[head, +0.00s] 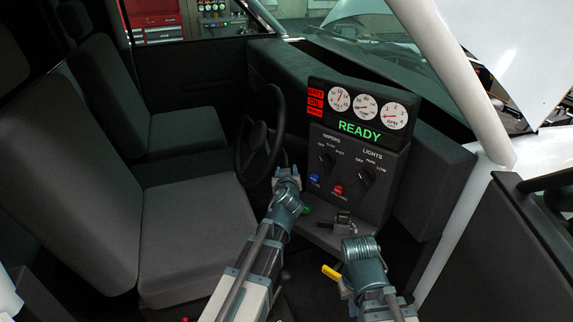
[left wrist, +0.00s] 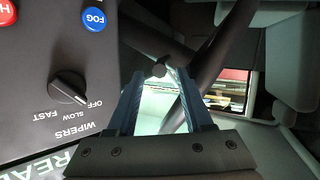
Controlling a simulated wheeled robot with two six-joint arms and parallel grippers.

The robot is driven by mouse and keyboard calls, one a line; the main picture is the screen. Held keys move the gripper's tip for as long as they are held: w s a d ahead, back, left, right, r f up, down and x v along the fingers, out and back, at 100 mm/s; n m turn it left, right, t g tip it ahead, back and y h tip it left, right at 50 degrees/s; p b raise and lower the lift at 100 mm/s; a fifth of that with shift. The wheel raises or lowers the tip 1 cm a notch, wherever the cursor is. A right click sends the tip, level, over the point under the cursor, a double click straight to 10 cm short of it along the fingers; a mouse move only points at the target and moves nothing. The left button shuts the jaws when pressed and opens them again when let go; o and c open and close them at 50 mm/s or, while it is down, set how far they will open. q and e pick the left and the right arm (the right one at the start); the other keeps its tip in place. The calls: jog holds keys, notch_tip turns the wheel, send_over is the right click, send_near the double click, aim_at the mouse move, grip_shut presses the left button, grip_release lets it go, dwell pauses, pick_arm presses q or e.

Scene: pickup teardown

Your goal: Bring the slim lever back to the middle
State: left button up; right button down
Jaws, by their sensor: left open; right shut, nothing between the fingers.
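The slim lever is a dark stalk with a rounded end (left wrist: 159,70), in front of the steering wheel in the left wrist view. My left gripper (left wrist: 160,76) is open, with the stalk's end between its two blue fingertips in the picture; I cannot tell whether they touch it. In the head view my left gripper (head: 287,172) is beside the steering wheel (head: 260,150), and the lever is mostly hidden there. My right gripper (head: 346,288) is low by the console, shut and empty, its fingertips mostly hidden by its wrist.
The dash panel (head: 380,150) with wipers and lights knobs stands right of my left gripper. A console shifter (head: 343,218), a green knob (head: 306,209) and a yellow handle (head: 331,272) are near the arms. The seat (head: 185,230) is at left.

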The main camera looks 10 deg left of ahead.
pick_arm(q)
jog(key=p+v, duration=0.1)
jog(key=v, duration=0.7)
jog(key=shift+s+p, duration=0.2)
jog(key=shift+p, duration=0.15)
jog(key=shift+r, duration=0.1)
jog(key=shift+c, duration=0.3)
dwell(0.6)
